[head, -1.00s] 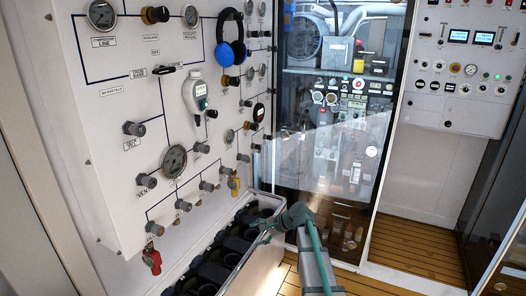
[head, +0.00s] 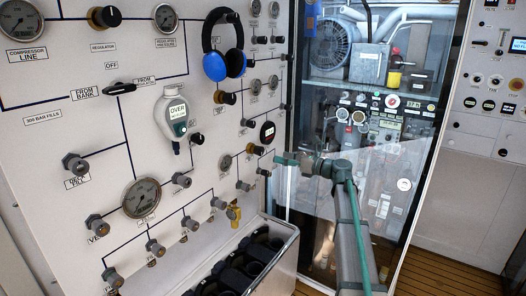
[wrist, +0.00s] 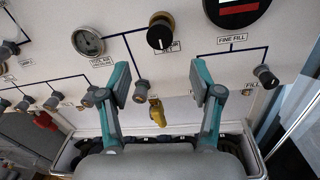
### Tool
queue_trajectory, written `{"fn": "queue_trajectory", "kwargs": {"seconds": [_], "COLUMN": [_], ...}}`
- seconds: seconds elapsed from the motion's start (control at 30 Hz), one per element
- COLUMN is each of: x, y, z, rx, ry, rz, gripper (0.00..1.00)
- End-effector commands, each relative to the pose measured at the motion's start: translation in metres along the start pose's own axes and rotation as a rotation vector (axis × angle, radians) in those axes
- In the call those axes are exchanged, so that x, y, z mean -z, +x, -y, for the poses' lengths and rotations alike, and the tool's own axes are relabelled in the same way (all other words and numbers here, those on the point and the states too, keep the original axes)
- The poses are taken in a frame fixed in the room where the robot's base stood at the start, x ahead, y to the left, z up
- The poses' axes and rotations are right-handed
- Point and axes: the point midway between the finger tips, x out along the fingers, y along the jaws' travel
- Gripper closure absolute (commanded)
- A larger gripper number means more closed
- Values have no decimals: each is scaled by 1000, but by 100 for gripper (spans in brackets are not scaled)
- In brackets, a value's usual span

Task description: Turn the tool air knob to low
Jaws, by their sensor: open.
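The black tool air knob (wrist: 160,35) has a brass-coloured rim and sits on the white panel in the upper middle of the wrist view. Its label is too small to read fully, and I cannot tell its exact setting. A gauge (wrist: 87,41) labelled tool air is to its left. In the head view the knob (head: 255,149) is small, below a round black display. My gripper (wrist: 160,78) is open and empty, its fingers apart below the knob and not touching it. In the head view my gripper (head: 298,161) is right of the knob.
A yellow valve (wrist: 157,113) lies below, between the fingers in the wrist view. A large black display (wrist: 236,8) and a fine fill knob (wrist: 265,74) are to the right. A bin of dark items (head: 285,235) stands under the panel. A glass-fronted cabinet (head: 400,180) is beside the panel.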

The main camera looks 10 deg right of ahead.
Motion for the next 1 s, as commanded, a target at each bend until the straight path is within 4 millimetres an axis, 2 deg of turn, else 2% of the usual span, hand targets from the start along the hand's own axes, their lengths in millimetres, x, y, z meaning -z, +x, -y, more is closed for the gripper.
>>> {"fn": "queue_trajectory", "kwargs": {"seconds": [0.27,0.8,1.0], "x": [-1,-1,0], "y": [9,91,106], "z": [0,1,1], "rx": [0,0,1], "ry": [87,83,82], "rz": [-2,-3,-2], "gripper": [35,35,35]}}
